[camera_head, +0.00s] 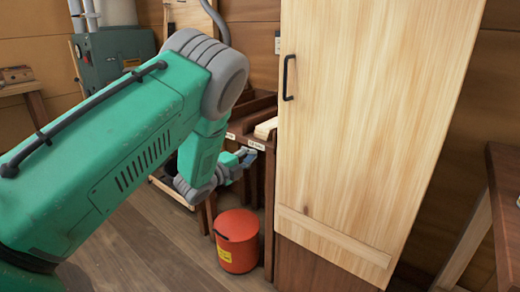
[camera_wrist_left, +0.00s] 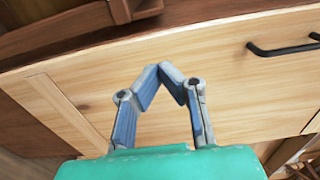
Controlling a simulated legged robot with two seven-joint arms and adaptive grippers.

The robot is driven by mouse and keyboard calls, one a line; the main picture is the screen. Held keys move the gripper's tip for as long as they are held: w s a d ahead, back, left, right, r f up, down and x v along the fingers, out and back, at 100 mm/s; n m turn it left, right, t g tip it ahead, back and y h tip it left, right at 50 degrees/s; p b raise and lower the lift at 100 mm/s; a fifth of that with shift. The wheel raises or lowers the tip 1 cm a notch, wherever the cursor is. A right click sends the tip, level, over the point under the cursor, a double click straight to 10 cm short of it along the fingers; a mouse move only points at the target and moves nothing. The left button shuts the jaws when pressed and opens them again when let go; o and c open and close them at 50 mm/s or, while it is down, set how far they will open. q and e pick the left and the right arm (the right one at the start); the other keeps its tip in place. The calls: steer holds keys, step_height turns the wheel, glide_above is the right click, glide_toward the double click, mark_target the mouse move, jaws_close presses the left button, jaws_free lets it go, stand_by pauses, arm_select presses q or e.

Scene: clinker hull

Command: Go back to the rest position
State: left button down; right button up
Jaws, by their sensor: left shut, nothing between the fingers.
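My left arm crosses the head view from the left. My left gripper (camera_head: 247,157) is at the left edge of the tall pale wooden door (camera_head: 370,110), in front of the dark wooden rack. In the left wrist view the left gripper (camera_wrist_left: 170,70) is shut and empty, its fingertips meeting in front of the pale wooden door (camera_wrist_left: 245,95). The door's black handle (camera_head: 289,78) is above and right of the gripper in the head view. The handle also shows at the upper right of the left wrist view (camera_wrist_left: 285,48). My right gripper is out of view.
A red bin (camera_head: 237,240) with a yellow label stands on the floor below the gripper. A dark wooden rack (camera_head: 262,118) stands left of the door. A wooden table (camera_head: 505,195) is at the right edge. Open floor (camera_head: 150,245) lies at the lower left.

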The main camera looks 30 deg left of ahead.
arm_select(q)
steer(key=shift+s, duration=0.8)
steer(key=s+d+f+n+g+y, duration=0.1)
steer(key=s+d+f+n+g, duration=0.15)
steer(key=s+f+n, duration=0.35)
steer(key=s+d+f+n+g+y+p, duration=0.1)
steer(key=s+f+g, duration=0.2)
steer(key=s+f, duration=0.3)
steer(key=s+d+f+n+g+y, duration=0.1)
steer(key=s+d+f+n+g, duration=0.2)
steer(key=f, duration=0.5)
steer(key=s+d+f+n+g, duration=0.1)
steer(key=s+d+n+g, duration=0.1)
steer(key=s, duration=0.7)
steer(key=s+d+f+n+g, duration=0.2)
steer(key=s+d+n+g, duration=0.1)
steer(key=s, duration=0.6)
steer(key=s+d+f+n+g+p, duration=0.1)
steer(key=s+d+f+n+g, duration=0.1)
steer(key=s, duration=0.7)
steer(key=shift+d+f+n+g, duration=0.15)
steer(key=shift+d+n+g, duration=0.45)
steer(key=shift+n+g, duration=0.35)
